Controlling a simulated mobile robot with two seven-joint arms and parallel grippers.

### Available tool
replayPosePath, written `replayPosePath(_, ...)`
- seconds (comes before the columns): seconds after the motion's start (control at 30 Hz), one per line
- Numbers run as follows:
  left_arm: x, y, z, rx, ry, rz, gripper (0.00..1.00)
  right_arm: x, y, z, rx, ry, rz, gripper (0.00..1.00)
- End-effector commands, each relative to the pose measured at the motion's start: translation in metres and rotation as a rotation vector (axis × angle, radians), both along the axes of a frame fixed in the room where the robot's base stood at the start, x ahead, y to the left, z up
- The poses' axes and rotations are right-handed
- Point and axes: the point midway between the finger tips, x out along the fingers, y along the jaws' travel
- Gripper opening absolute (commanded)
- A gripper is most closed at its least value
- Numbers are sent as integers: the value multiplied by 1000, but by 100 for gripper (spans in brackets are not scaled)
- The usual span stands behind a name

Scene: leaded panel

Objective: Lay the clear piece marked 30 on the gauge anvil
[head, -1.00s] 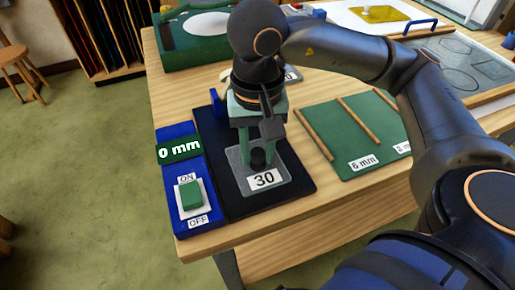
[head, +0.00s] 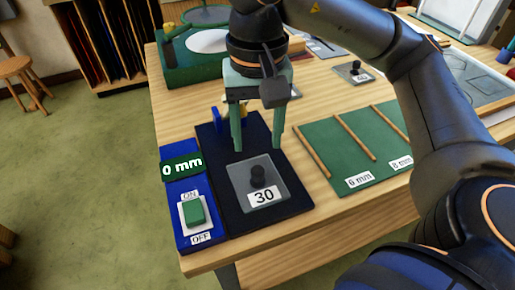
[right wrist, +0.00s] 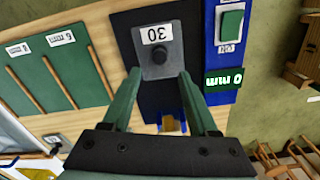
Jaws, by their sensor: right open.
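The clear piece marked 30 (head: 272,182) lies on the dark base of the gauge (head: 215,215), with its black knob (head: 257,176) upright. It also shows in the right wrist view (right wrist: 172,44), beyond the fingertips. My right gripper (head: 257,148) is open and empty, above and just behind the piece, apart from the knob. The gauge's display (head: 182,168) reads 0 mm, and its green switch (head: 194,210) sits between ON and OFF labels. A blue and yellow part of the gauge (head: 220,118) stands behind, partly hidden by my gripper. My left gripper is not in view.
A green mat (head: 345,158) with wooden strips and mm labels lies to the right. Other marked clear pieces with knobs (head: 355,72) lie farther back. A green case (head: 170,68) stands at the back left. The table's front edge is close to the gauge.

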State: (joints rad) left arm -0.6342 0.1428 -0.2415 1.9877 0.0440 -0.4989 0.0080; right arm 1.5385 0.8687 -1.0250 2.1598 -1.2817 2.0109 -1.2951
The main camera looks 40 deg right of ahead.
Motion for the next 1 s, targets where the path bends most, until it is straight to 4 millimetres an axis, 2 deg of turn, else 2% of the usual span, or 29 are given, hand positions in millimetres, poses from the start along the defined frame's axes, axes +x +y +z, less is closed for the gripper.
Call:
replayPosePath(0.03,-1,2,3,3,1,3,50,0,0,12,-1,-3,-1,60)
replayPosePath(0.1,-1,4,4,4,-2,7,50,0,0,21,0,-2,-2,60)
replayPosePath(0.3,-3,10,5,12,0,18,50,0,0,35,0,0,0,60)
replayPosePath(1.0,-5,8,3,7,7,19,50,0,0,35,0,1,0,60)
